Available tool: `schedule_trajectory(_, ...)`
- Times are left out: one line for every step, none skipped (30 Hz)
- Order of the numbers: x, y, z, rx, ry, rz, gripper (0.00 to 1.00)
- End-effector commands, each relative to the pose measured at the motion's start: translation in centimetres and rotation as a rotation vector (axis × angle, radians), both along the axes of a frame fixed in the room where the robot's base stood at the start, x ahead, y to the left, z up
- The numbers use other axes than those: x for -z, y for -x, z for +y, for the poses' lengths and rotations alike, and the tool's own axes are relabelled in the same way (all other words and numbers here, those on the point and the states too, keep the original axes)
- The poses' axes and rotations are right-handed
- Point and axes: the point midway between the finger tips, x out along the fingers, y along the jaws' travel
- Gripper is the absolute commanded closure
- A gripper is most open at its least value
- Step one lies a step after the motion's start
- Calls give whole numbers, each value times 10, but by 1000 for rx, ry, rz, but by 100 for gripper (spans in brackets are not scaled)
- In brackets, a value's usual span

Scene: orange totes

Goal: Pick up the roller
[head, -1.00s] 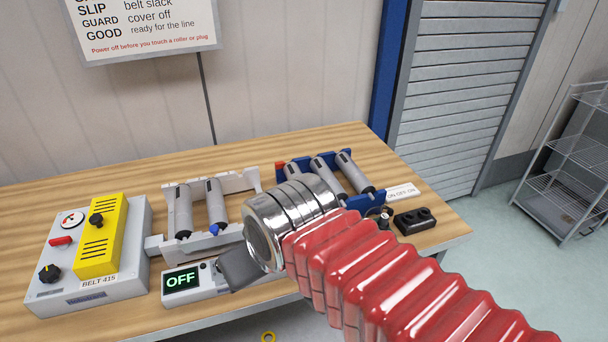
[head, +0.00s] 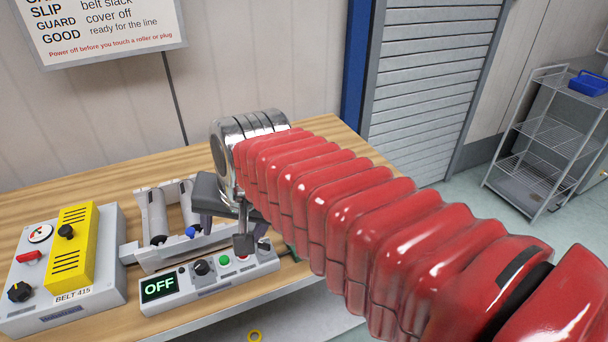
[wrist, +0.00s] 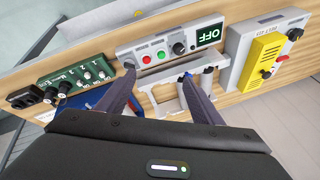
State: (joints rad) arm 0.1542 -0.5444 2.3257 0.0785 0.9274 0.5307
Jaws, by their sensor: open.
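Two grey rollers with dark ends lie side by side in a pale frame (head: 148,258) on the bench: the left roller (head: 156,215) and the right roller (head: 187,200). A small blue piece shows at the right roller's near end. My gripper (head: 225,228) is open over the right part of this frame, fingers pointing down. In the wrist view, my gripper (wrist: 158,74) has its fingers apart with nothing clearly between them. The blue rack (wrist: 82,101) is partly hidden by a finger there and behind my arm in the head view. I cannot tell which roller is meant.
A control box (head: 210,275) reading OFF stands in front of the frame. A grey and yellow box (head: 75,245) labelled BELT 415 is at left. A green panel with knobs (wrist: 75,80) and a black block (wrist: 24,98) show in the wrist view. A wire shelf (head: 545,140) stands at right.

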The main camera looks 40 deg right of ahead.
Motion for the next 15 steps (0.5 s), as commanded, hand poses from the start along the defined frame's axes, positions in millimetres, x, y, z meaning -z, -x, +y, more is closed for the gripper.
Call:
schedule_trajectory(-2, -10, -11, 103, -46, 9, 40)
schedule_trajectory(-3, -15, -16, 165, -75, 13, 40)
schedule_trajectory(-5, -22, -23, 247, -115, 17, 40)
schedule_trajectory(-6, -27, -29, 308, -143, 20, 40)
schedule_trajectory(-7, -32, -35, 369, -171, 24, 40)
schedule_trajectory(-8, -39, -43, 451, -211, 28, 40)
schedule_trajectory(-9, -43, -50, 514, -240, 30, 40)
schedule_trajectory(-9, -48, -56, 575, -267, 35, 40)
schedule_trajectory(-10, -54, -65, 658, -307, 38, 40)
schedule_trajectory(-10, -59, -72, 721, -335, 40, 40)
schedule_trajectory(-10, -64, -79, 782, -363, 44, 40)
schedule_trajectory(-10, -70, -90, 865, -401, 45, 40)
schedule_trajectory(-10, -74, -97, 927, -430, 47, 40)
schedule_trajectory(-10, -78, -105, 988, -458, 49, 40)
schedule_trajectory(-9, -83, -116, 1071, -496, 53, 40)
